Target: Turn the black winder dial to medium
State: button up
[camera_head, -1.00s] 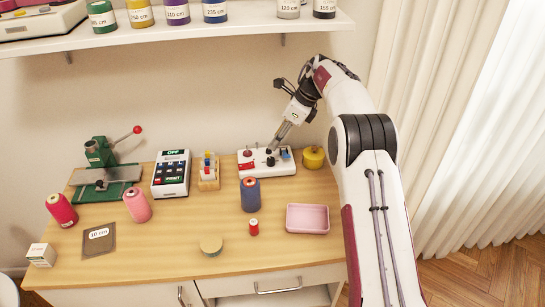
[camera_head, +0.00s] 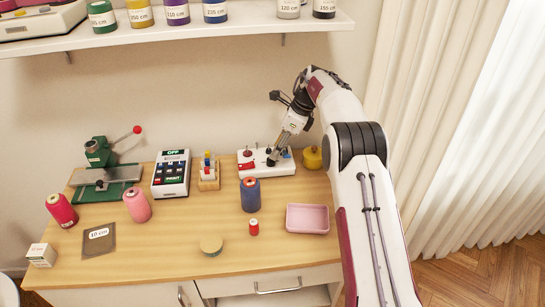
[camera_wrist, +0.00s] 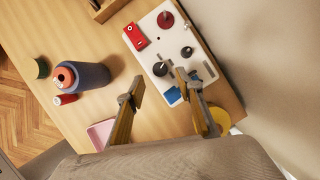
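The winder is a white base (camera_head: 285,170) at the back of the table, also seen in the wrist view (camera_wrist: 200,66). It carries a round black dial (camera_wrist: 160,69) with a pale pointer line, a second dark knob (camera_wrist: 187,51), a red knob (camera_wrist: 165,20), a red block (camera_wrist: 136,36) and a blue block (camera_wrist: 172,96). I cannot read any setting marks. My gripper (camera_wrist: 159,88) is open, its fingers apart and empty. It hangs over the winder, with the black dial showing beyond the gap between the fingertips. In the head view my gripper (camera_head: 273,159) hides the dial.
A yellow round tin (camera_head: 312,157) stands right of the winder. A blue spool (camera_head: 250,195) stands in front, with a small red spool (camera_head: 253,227) and a pink tray (camera_head: 307,219). A wooden rack (camera_head: 209,180) stands left. The shelf (camera_head: 180,40) overhangs the back.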

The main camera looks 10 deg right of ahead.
aim_at(271, 161)
jog(key=shift+x, duration=2.5)
grip_shut()
